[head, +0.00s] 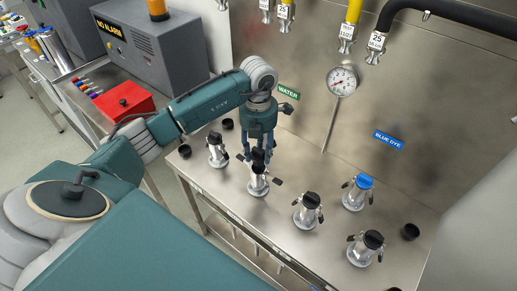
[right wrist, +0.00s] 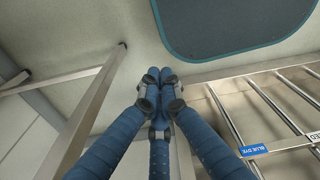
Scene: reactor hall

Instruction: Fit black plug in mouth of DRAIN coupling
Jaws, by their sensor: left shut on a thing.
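My left gripper (head: 258,154) points down and is shut on a black plug (head: 258,155), which its fingers partly hide. The plug is directly over the mouth of a silver coupling (head: 258,184) with black side levers. I cannot tell whether the plug is seated in the mouth or just above it. No DRAIN label is readable, so I cannot confirm from lettering that this is the DRAIN coupling. My right gripper (right wrist: 165,76) shows in the right wrist view with its blue fingers drawn together and nothing visible between them.
Other couplings stand nearby: one at left (head: 217,153), two black-capped ones (head: 307,211) (head: 365,250), and a blue-capped one (head: 357,195). Loose black caps (head: 410,232) lie on the steel bench (head: 330,250). A gauge (head: 342,80) and hanging hoses (head: 352,14) are behind.

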